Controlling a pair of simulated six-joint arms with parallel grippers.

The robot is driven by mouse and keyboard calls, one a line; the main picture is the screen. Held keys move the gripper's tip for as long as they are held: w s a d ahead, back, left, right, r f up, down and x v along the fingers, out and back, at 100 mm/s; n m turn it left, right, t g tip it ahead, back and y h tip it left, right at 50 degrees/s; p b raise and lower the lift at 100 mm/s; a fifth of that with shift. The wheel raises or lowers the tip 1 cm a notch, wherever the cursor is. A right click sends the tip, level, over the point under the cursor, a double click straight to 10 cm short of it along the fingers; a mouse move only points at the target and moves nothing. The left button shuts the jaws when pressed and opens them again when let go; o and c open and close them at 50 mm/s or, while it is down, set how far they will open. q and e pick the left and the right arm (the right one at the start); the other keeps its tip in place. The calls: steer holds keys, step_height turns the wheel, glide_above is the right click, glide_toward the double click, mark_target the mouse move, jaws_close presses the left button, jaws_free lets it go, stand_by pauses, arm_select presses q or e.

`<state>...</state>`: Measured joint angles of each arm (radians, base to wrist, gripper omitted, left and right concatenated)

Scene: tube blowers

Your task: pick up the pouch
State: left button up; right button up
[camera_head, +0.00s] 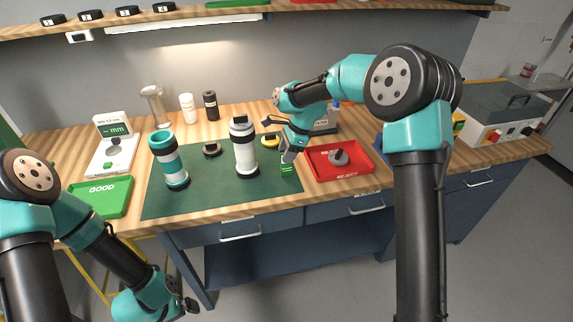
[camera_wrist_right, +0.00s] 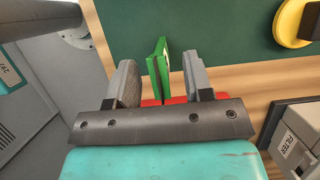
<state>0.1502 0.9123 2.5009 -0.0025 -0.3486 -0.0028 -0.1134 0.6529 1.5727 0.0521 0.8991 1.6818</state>
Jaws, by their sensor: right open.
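The pouch is a small green packet (camera_head: 287,170) with a pale patch, at the right part of the dark green mat. My right gripper (camera_head: 289,155) is right above it and partly hides its top. In the right wrist view, the green pouch (camera_wrist_right: 157,70) stands edge-on between the two grey fingers of the right gripper (camera_wrist_right: 161,68). Gaps show on both sides, so the fingers are open around it and not closed on it. My left gripper (camera_head: 188,304) hangs low in front of the bench, empty as far as I see; its finger gap is unclear.
The green mat (camera_head: 210,205) carries a teal-banded tube (camera_head: 169,160) and a white tube (camera_head: 244,148). A red reject tray (camera_head: 325,171) with a grey round part lies just right of the pouch. A green tray (camera_head: 100,198) lies at left. A yellow ring (camera_head: 270,140) sits behind.

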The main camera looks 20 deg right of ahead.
steer(key=shift+x, duration=1.05)
jaws_close()
